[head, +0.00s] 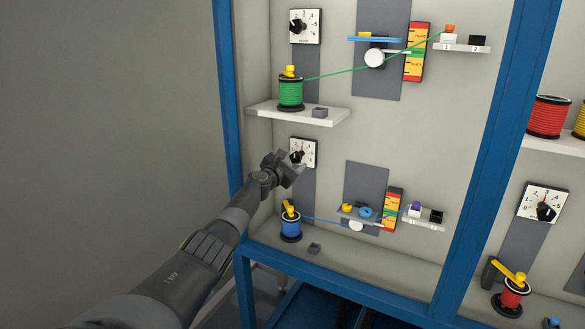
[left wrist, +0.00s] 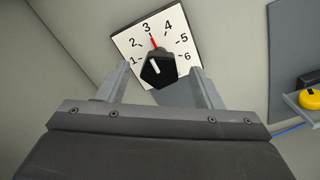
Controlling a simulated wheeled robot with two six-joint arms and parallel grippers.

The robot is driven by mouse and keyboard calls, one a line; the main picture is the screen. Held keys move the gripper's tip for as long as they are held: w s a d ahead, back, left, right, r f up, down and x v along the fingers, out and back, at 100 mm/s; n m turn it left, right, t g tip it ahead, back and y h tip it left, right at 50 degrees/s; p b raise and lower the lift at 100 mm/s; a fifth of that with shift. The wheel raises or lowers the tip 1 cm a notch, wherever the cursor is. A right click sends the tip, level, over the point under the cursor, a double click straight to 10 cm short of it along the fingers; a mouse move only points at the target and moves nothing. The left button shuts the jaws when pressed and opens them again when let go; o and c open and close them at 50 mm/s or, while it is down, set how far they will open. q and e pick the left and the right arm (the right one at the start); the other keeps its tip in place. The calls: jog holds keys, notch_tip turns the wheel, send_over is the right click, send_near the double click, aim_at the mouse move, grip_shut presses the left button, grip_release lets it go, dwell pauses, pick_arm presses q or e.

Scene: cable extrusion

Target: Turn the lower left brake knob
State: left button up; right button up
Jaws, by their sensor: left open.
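The lower left brake knob (left wrist: 158,71) is black with a white line, on a white dial plate (left wrist: 183,28) numbered 1 to 6. A red mark on the plate lies near the 3. In the head view the knob (head: 297,157) is partly covered by my left gripper (head: 293,166). My left gripper is open in front of the dial. In the left wrist view its two fingers stand on either side of the knob, with visible gaps. I cannot tell whether the fingertips reach the knob's depth. My right gripper is not in view.
A shelf (head: 335,114) with a green spool (head: 290,93) is above. A blue frame post (head: 228,100) stands left of the panel. A yellow-red gauge (head: 391,208) is to the right.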

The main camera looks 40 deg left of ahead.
pick_arm(q)
jog(key=shift+w, duration=0.1)
jog(key=c, duration=0.9)
jog(key=shift+c, duration=0.2)
jog(key=shift+f+m+b, duration=0.1)
jog(key=shift+m+b, duration=0.9)
jog(key=shift+m, duration=0.5)
jog(key=shift+m+b, duration=1.2)
jog(key=shift+m, duration=1.1)
